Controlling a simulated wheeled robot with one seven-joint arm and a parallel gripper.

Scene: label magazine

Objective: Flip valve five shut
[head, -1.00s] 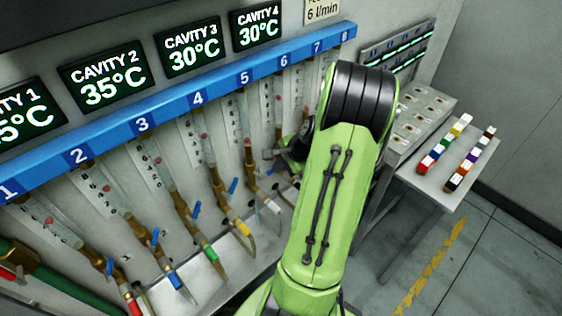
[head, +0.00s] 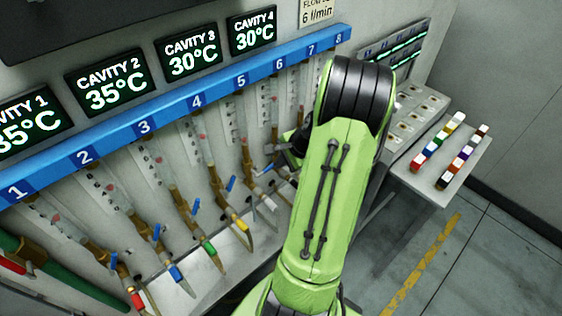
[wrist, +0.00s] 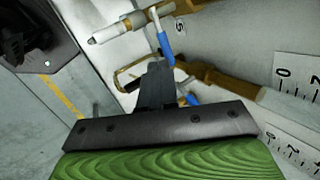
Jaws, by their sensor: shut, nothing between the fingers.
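Valve five hangs under the label 5 (head: 241,81) in the head view, on a brass fitting with a white-banded hose end. Its blue lever (head: 266,169) shows just left of my arm. My gripper (head: 283,149) is beside this row, partly hidden by my arm. In the wrist view my gripper (wrist: 157,75) is shut and empty, its tips close to a blue lever (wrist: 165,46) on a pale-banded fitting with a tag that looks like 5. A second blue lever (wrist: 193,99) is right of the fingers. I cannot tell if the fingers touch either lever.
Other valves with blue levers stand in the row to the left, such as valve four's lever (head: 231,183). The blue numbered rail (head: 170,113) runs above them. A side table (head: 429,180) with coloured blocks is at right; the floor in front of it is clear.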

